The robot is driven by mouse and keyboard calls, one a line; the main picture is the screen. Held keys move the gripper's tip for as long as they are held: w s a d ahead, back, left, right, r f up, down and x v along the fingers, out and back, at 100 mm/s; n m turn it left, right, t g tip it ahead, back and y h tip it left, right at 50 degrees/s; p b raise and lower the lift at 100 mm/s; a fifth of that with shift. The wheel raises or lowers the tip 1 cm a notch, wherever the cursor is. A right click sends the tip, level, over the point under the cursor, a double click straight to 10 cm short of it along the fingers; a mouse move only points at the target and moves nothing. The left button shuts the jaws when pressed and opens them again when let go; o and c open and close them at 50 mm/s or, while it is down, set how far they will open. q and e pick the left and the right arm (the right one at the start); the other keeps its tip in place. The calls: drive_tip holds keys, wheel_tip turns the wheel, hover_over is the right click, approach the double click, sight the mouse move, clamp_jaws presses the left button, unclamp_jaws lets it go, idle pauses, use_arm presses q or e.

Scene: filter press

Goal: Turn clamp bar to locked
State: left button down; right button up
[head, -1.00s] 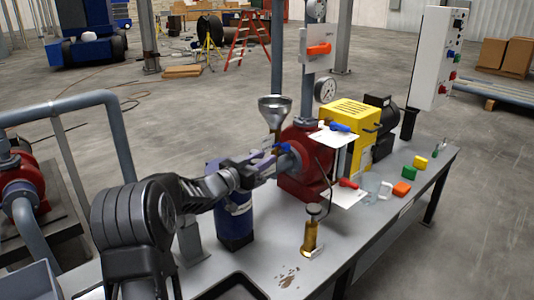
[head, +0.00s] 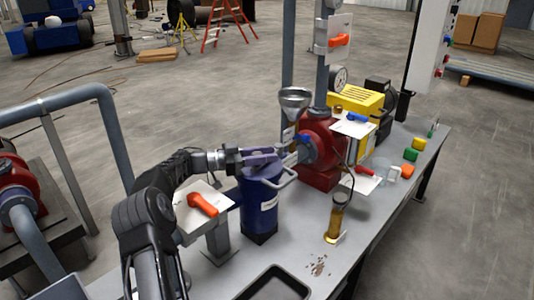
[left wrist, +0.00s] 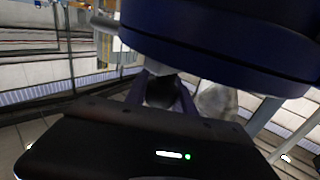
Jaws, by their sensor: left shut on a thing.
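The blue filter canister (head: 259,214) with a pale label stands upright on the bench in the head view. A grey bar (head: 284,181), bent like a handle, sticks out at the right of its top and looks like the clamp bar. My left gripper (head: 268,159) is at the canister's top, its purple fingers shut on the bar. The gripped part is hidden by the fingers. In the left wrist view, the dark blue lid (left wrist: 225,38) fills the top, with the left fingers (left wrist: 163,92) below it. My right gripper is not in view.
An orange lever (head: 203,204) on a pale plate is left of the canister. The red pump (head: 320,150), steel funnel (head: 294,100) and brass cylinder (head: 337,216) stand to the right. A black tray (head: 272,286) lies in front.

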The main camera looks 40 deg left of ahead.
use_arm(q)
drive_tip(key=shift+a, duration=0.25)
drive_tip(key=shift+m+g+h, duration=0.3)
drive_tip(key=shift+h, duration=0.1)
drive_tip(key=c, duration=1.1)
unclamp_jaws()
drive_tip(key=shift+d, duration=0.1)
drive_tip(key=shift+o, duration=0.2)
drive_tip(key=shift+v, duration=3.9)
drive_tip(key=shift+c, duration=0.3)
